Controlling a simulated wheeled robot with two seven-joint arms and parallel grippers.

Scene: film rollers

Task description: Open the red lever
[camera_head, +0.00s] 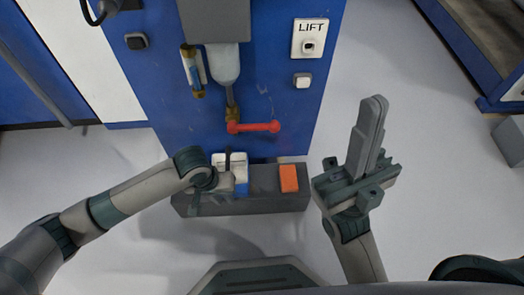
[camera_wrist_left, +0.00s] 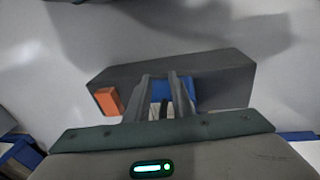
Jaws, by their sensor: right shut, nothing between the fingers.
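The red lever (camera_head: 253,127) lies crosswise on the blue panel (camera_head: 290,110), under a brass fitting (camera_head: 232,113) below a clear bowl-shaped filter. My left gripper (camera_head: 230,180) is below and slightly left of the lever, apart from it, over the dark box on the floor. Its fingers (camera_wrist_left: 160,80) show a gap in the left wrist view, with nothing held that I can see. The lever is not visible in the left wrist view. My right gripper (camera_head: 374,105) is shut and empty, pointing up, to the right of the panel and apart from the lever.
A dark grey box (camera_head: 262,200) stands at the panel's foot, with an orange block (camera_head: 289,178) and a white-and-blue item (camera_head: 232,160) on it. A LIFT switch (camera_head: 308,40) is at the upper right.

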